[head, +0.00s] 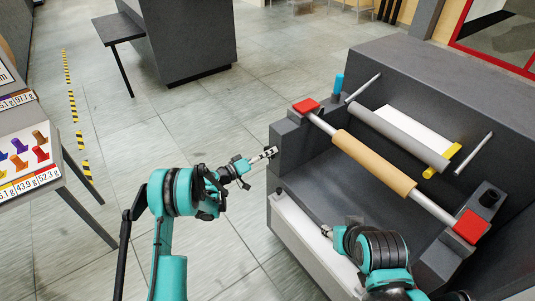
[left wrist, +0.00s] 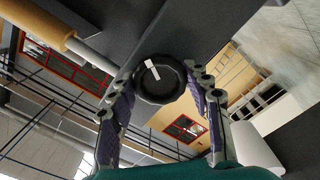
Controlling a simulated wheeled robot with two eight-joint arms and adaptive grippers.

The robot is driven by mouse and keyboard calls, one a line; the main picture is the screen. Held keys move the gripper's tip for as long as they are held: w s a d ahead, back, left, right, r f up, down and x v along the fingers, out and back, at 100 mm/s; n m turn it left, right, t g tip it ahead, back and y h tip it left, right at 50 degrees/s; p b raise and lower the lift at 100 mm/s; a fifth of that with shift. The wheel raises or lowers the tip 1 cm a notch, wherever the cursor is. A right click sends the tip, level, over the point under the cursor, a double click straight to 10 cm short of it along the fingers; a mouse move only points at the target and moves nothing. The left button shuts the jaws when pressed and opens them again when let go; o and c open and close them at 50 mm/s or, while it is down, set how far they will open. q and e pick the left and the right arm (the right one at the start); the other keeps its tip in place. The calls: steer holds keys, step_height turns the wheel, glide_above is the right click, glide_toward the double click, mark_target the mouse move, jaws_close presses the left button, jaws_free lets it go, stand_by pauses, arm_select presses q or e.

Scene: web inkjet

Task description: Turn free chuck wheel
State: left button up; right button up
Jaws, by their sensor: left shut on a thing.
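The chuck wheel (left wrist: 160,80) is a round black knob with a ridged rim and a white mark on its face. In the left wrist view it sits between the fingers of my left gripper (left wrist: 157,84), which is shut on it. In the head view my left gripper (head: 268,153) is at the left end of the grey machine (head: 440,80), and the wheel cannot be made out clearly there. My right gripper (head: 327,231) is over the machine's front, apart from the wheel; its fingers are too small to judge.
A tan paper roll (head: 373,162) on a shaft lies across the machine between two red blocks (head: 306,105). A grey roller (head: 400,137) lies behind it. A table with coloured pictures (head: 28,155) stands at the left. The tiled floor between is clear.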

arm_select(q)
steer(key=shift+f, duration=0.1)
stand_by(0.3)
steer(key=o, duration=1.2)
steer(key=shift+c, duration=0.2)
steer(key=v, duration=1.2)
